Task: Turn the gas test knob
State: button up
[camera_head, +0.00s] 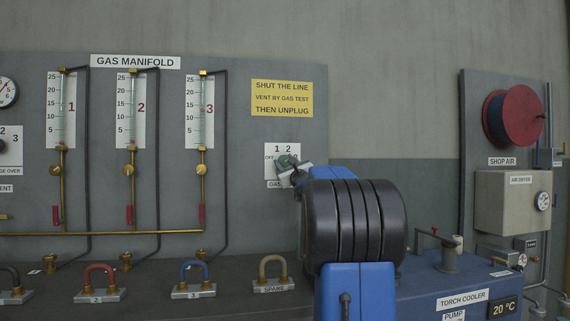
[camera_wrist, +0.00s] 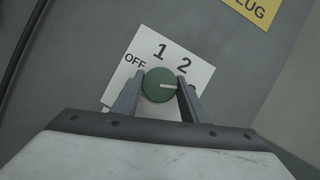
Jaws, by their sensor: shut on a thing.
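The gas test knob (camera_wrist: 158,86) is a round green dial with a white pointer line, on a white plate (camera_wrist: 196,70) marked OFF, 1 and 2. The line points right in the wrist view, clockwise past the 2, toward my right finger. My gripper (camera_wrist: 160,82) is shut on the knob, one finger on each side; the right finger hides the plate beyond the 2. In the head view the plate (camera_head: 283,150) shows on the grey panel, with my gripper (camera_head: 288,164) at the knob and my arm covering the plate's lower right.
A yellow sign (camera_head: 282,98) above reads "Shut the line, vent by gas test, then unplug". Three gauge tubes (camera_head: 131,110) with brass pipes stand left. Coloured looped hoses (camera_head: 194,272) sit on the bench below. A torch cooler (camera_head: 462,300) and air dryer (camera_head: 513,203) are right.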

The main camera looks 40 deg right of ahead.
jog(key=shift+f+m+h, duration=0.1)
jog(key=shift+m+h, duration=0.3)
jog(key=shift+m, duration=0.7)
jog(key=o, duration=1)
jog(key=shift+o, duration=0.2)
jog(key=v, duration=1.7)
jog(key=shift+a, duration=0.2)
jog(key=shift+s, duration=0.1)
